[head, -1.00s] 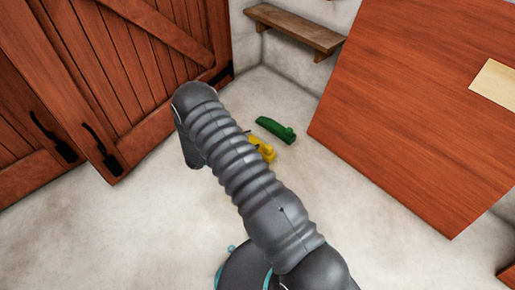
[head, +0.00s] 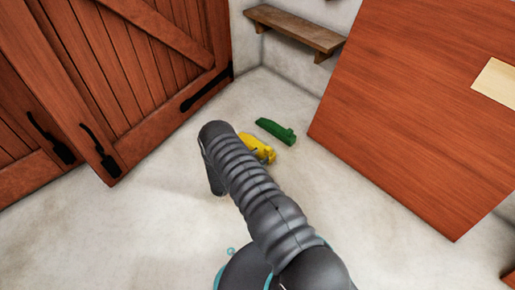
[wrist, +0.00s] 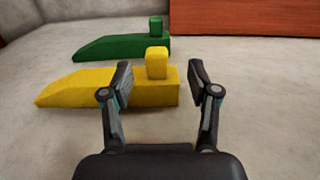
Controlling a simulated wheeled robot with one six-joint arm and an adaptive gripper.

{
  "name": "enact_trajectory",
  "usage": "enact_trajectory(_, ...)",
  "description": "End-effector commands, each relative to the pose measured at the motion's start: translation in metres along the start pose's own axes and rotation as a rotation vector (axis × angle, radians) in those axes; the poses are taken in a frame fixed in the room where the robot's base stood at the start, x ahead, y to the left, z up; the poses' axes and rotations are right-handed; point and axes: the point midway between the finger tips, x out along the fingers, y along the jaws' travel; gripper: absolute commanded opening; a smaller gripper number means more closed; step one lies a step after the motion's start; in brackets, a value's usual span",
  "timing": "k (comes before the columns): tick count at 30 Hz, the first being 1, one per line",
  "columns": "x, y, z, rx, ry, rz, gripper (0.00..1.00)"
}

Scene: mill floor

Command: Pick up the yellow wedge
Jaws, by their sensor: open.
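The yellow wedge (wrist: 80,88) lies on the floor in the wrist view, its thin end to the left and an upright yellow peg on its thick right end. In the head view the yellow wedge (head: 257,146) shows just beyond my arm, which covers part of its near side. My gripper (wrist: 162,82) is open and empty in the wrist view. Its left finger overlaps the wedge's thick end in the picture, and its right finger is to the right of the wedge. I cannot tell whether either finger touches it. In the head view the gripper is hidden behind the arm.
A similar green wedge (head: 275,131) lies just behind the yellow one, also in the wrist view (wrist: 120,47). A large reddish wooden panel (head: 410,110) stands at right. Wooden doors (head: 120,80) are at left, and a wall shelf (head: 295,30) is behind. The floor at left is clear.

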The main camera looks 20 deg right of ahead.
Motion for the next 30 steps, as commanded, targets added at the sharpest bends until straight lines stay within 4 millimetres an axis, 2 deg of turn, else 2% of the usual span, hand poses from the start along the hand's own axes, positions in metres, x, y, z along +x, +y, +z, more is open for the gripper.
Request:
enact_trajectory(10, 0.021, 0.001, -0.002, 0.000, 0.000, -0.002, 0.60)
enact_trajectory(19, 0.061, 0.004, -0.004, 0.000, 0.000, -0.003, 0.60)
enact_trajectory(27, 0.064, 0.005, -0.004, 0.000, 0.000, -0.001, 0.60)
enact_trajectory(30, 0.064, 0.004, -0.004, 0.000, 0.000, -0.001, 0.35)
